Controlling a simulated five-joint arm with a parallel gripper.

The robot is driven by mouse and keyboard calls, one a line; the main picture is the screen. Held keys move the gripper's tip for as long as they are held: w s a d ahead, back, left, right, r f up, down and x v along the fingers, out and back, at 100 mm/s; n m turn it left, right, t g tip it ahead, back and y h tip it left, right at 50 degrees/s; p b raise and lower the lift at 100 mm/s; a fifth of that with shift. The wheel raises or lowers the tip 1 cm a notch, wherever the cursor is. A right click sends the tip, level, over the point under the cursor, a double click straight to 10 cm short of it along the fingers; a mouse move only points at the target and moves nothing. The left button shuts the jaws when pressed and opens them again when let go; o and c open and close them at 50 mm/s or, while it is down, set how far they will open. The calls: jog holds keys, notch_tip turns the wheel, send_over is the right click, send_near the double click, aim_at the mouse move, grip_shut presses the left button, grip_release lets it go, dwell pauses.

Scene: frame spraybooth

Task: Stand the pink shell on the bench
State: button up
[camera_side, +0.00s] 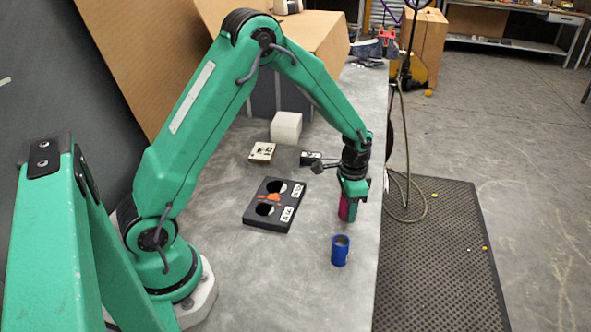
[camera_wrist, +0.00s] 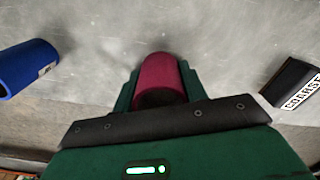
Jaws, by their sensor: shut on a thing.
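The pink shell (camera_side: 345,208) is upright, or close to it, between the green fingers of my gripper (camera_side: 350,206), near the bench's right edge in the side view. In the wrist view the pink shell (camera_wrist: 158,72) sits between both fingers, its near end dark. My gripper (camera_wrist: 160,88) is shut on it. The fingers hide part of its sides. I cannot tell whether its lower end touches the grey bench (camera_side: 300,290).
A blue shell (camera_side: 340,251) stands on the bench close by; it shows at left in the wrist view (camera_wrist: 28,68). A black two-hole block (camera_side: 262,222) lies to the left. A white cube (camera_side: 286,127) and small items lie behind. The front bench is clear.

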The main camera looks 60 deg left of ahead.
jog(key=o, duration=1)
jog(key=shift+f, duration=0.1)
notch_tip(320, 180, up, 12)
dwell(0.8)
